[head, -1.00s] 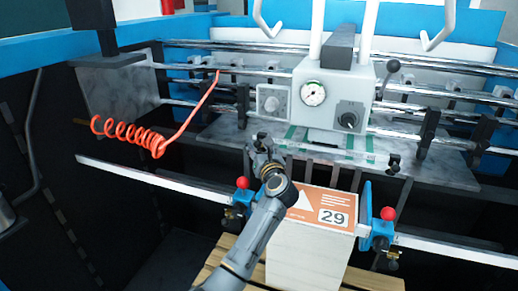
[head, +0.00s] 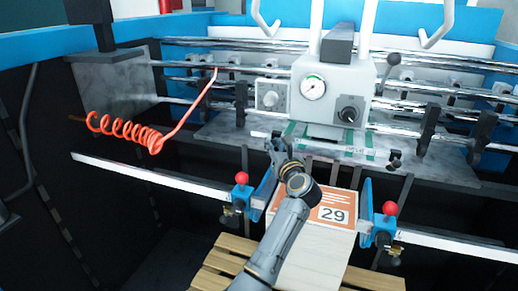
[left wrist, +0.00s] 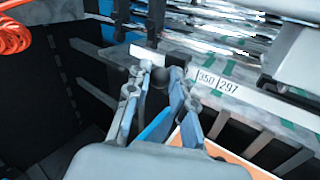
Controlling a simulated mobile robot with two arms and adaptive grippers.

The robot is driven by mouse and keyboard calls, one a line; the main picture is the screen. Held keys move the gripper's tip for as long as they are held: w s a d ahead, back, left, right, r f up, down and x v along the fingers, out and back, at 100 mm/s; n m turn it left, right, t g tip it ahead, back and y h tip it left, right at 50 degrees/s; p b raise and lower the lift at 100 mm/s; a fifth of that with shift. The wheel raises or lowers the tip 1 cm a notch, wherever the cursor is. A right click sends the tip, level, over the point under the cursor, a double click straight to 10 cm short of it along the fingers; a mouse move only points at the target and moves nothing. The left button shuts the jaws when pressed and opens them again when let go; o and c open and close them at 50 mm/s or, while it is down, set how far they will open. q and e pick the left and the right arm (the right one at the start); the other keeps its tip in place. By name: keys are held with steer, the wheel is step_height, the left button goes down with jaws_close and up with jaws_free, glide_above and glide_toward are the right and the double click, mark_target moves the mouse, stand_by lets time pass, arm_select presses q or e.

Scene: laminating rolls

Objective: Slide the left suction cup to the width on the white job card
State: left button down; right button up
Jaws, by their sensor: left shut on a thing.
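My left gripper (head: 277,143) is at the front edge of the grey feed plate, below the white box with the gauge. In the head view the fingers hide that cup. A small black cup, the right one (head: 394,158), stands farther right. A scale strip with green marks carries labels reading 350 and 297 (left wrist: 217,82), just right of the fingers. I cannot make out a white job card. My right gripper is not in view.
A sheet stack with an orange top marked 29 (head: 333,214) stands below, between blue side guides with red knobs (head: 241,178) (head: 390,208). A red coiled hose (head: 125,132) hangs at left. A white rail (head: 160,178) crosses in front.

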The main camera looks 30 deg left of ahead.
arm_select(q)
steer(key=d, duration=0.2)
steer(key=w+d+b, duration=0.1)
steer(key=d, duration=0.1)
steer(key=shift+d+f, duration=0.1)
steer(key=shift+d, duration=0.1)
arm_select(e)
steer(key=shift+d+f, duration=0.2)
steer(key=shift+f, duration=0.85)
arm_select(q)
steer(key=c, duration=1.1)
jaws_free()
